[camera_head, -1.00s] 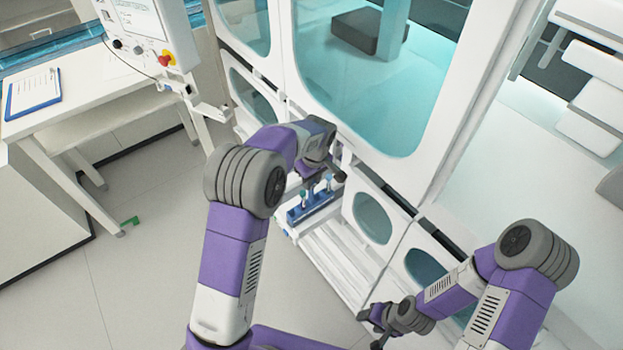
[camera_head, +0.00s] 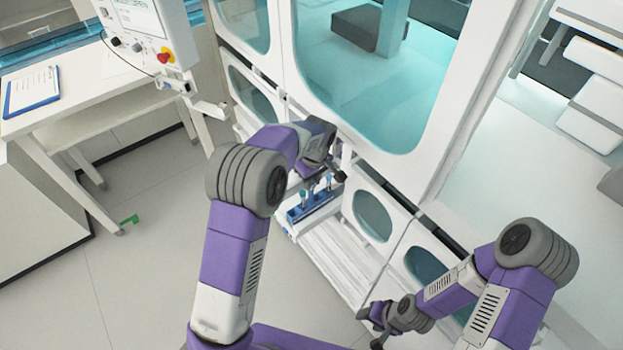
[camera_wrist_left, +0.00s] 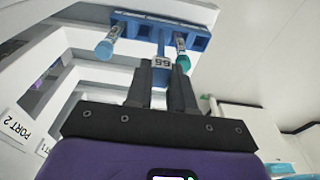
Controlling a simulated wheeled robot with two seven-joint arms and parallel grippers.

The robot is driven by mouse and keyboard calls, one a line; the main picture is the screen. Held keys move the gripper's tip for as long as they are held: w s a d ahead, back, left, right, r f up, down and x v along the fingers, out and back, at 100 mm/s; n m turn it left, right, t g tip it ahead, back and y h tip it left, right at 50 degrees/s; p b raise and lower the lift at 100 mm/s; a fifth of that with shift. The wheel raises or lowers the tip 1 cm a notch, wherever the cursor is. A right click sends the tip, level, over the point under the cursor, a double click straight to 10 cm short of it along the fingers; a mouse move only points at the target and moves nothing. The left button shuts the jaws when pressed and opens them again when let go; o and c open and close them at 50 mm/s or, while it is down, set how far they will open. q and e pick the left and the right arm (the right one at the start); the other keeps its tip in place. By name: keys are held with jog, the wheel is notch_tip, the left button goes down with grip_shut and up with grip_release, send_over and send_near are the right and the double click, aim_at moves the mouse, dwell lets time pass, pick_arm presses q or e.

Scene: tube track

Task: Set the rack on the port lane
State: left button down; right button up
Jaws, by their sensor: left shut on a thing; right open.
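A blue rack (camera_head: 318,207) with a few capped tubes sits at the white slatted shelf below the large window. In the left wrist view the rack (camera_wrist_left: 150,24) holds two tubes, one with a light blue cap and one with a teal cap. My left gripper (camera_wrist_left: 162,75) is shut on the rack's blue upright, which bears a small number tag. In the head view the left gripper (camera_head: 318,181) is over the rack, its fingertips partly hidden. I cannot tell whether the rack touches the shelf. My right gripper (camera_head: 377,326) is open and empty at the lower right, apart from the rack.
The slatted shelf (camera_head: 335,258) has bare lanes in front of the rack. Labels for port 2 (camera_wrist_left: 14,125) and port 1 (camera_wrist_left: 42,147) show in the left wrist view. White cabinet panels with oval windows (camera_head: 372,217) stand close on the right. The floor at left is mostly clear.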

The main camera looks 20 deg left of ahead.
pick_arm(q)
jog(key=shift+f, duration=0.35)
dwell(0.4)
jog(key=c, duration=0.9)
grip_release()
jog(key=r, duration=0.7)
jog(key=shift+s+d+r, duration=0.3)
jog(key=shift+d, duration=0.05)
